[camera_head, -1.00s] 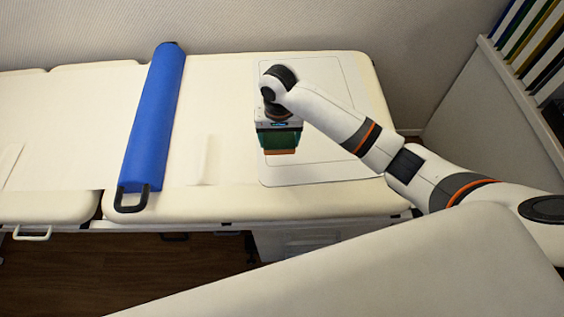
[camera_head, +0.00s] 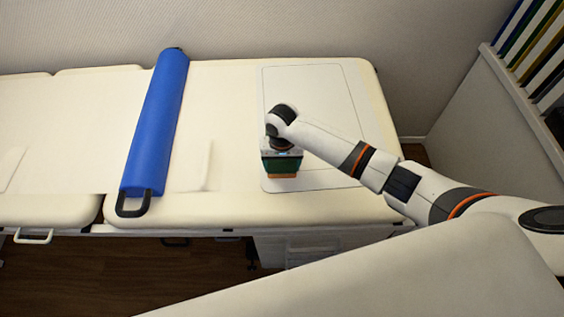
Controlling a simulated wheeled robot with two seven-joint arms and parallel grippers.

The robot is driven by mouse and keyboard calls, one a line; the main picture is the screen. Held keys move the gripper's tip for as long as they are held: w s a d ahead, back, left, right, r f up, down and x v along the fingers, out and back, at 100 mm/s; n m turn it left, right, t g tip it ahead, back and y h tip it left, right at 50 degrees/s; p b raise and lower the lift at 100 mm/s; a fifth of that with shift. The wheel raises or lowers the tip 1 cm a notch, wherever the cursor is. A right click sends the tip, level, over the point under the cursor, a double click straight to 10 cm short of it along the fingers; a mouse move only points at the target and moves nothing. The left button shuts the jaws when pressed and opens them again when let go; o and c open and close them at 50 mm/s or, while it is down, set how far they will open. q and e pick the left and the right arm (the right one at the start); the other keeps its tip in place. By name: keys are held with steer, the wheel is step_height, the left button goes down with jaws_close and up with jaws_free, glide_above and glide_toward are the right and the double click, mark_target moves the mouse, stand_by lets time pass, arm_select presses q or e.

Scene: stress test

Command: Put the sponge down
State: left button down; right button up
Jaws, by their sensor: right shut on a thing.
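My right gripper (camera_head: 282,166) is over the front left part of a pale flat mat on the cream padded couch. It is shut on the sponge (camera_head: 283,175), which shows as a small orange-brown edge below the dark green fingers. Most of the sponge is hidden by the gripper. I cannot tell whether the sponge touches the mat (camera_head: 335,100). My left gripper is not in view.
A blue roll (camera_head: 157,125) with a black handle lies across the couch (camera_head: 225,85), left of the mat. Coloured folders (camera_head: 535,50) stand on a shelf at the far right. The mat's back and right parts are clear.

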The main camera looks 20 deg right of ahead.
mark_target(282, 166)
steer(key=o, duration=1)
steer(key=shift+c, duration=0.2)
step_height(282, 166, up, 12)
steer(key=shift+r+p, duration=0.15)
steer(key=shift+p, duration=0.15)
